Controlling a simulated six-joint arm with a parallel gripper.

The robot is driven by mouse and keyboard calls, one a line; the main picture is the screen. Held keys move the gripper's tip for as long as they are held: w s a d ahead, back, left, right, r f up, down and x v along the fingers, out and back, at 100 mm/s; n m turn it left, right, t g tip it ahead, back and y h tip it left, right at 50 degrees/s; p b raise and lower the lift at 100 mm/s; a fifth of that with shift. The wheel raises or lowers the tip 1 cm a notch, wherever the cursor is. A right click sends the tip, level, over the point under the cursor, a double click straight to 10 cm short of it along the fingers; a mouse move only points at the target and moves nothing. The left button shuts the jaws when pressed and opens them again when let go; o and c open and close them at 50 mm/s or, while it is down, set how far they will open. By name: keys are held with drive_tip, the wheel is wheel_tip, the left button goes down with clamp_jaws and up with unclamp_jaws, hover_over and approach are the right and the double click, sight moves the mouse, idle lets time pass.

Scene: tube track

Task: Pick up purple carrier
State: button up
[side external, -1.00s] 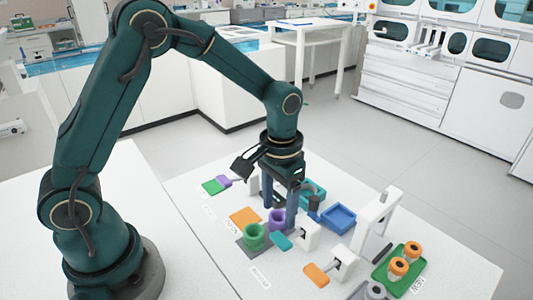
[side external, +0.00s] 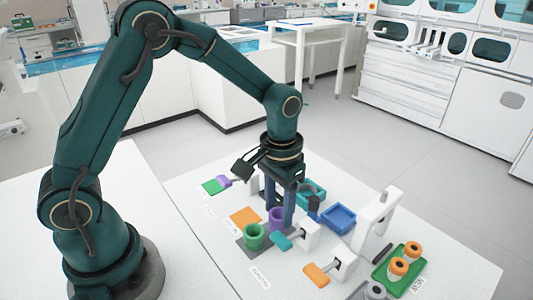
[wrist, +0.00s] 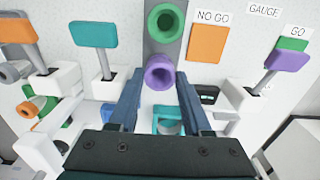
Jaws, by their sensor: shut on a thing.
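The purple carrier (side external: 277,216) is an upright, open-topped cup at the far end of a dark grey base, beside a matching green carrier (side external: 254,235). In the wrist view the purple carrier (wrist: 161,74) shows its round mouth between my fingertips, with the green carrier (wrist: 166,22) just beyond it. My gripper (side external: 281,212) points down, its blue fingers on either side of the purple carrier and shut on it. The purple carrier still appears to be down at the base; any gap under it is hidden.
A teal paddle (side external: 282,242) and an orange paddle (side external: 316,274) stand close by. A blue tray (side external: 338,218) and a white post (side external: 378,222) lie to the right. A green tray (side external: 388,276) holds orange-topped parts. An orange NO GO pad (wrist: 209,43) is beside the carriers.

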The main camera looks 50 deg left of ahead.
drive_tip(key=shift+r, duration=2.45)
